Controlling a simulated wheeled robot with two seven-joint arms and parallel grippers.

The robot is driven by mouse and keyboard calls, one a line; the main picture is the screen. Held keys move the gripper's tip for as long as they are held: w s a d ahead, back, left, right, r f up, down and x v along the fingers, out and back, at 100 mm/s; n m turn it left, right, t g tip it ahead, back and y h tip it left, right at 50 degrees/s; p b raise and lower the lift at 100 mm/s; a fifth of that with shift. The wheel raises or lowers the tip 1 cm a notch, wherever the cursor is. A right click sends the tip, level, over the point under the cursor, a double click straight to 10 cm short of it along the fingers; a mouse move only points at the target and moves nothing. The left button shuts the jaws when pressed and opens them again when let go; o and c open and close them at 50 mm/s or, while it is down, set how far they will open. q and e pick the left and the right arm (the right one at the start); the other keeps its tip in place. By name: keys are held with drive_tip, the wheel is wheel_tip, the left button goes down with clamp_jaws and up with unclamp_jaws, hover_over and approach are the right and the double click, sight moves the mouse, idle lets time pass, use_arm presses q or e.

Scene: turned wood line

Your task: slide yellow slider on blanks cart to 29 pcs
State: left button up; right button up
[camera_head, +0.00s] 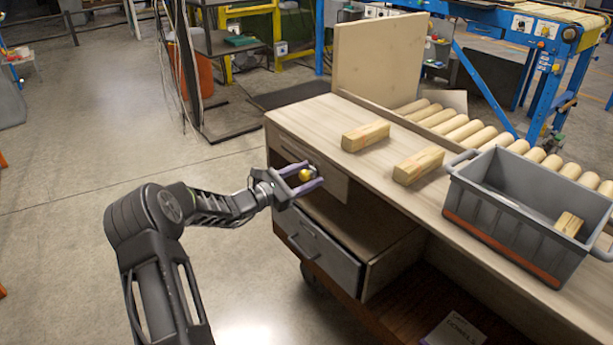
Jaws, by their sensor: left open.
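The blanks cart (310,118) has a light wooden top and stands in the middle and right of the head view. The yellow slider (305,175) shows as a small yellow knob at the front of the cart, by the upper drawer face (330,182). My left gripper (306,180) is open, with its purple fingers on either side of the yellow slider. I cannot tell whether they touch it. The slider's scale and its marks are hidden or too small to read. My right gripper is not in view.
Two wood blanks (365,136) lie on the cart top. A grey crate (515,228) with a wood piece (568,223) stands at right. A lower drawer (378,268) sticks out below my gripper. Rollers (470,130) run behind. The floor (95,120) at left is clear.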

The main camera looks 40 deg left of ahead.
use_arm(q)
drive_tip(key=v, duration=0.7)
drive_tip(key=shift+s+p, duration=0.3)
drive_tip(key=shift+s, duration=0.1)
drive_tip(key=shift+a, duration=0.15)
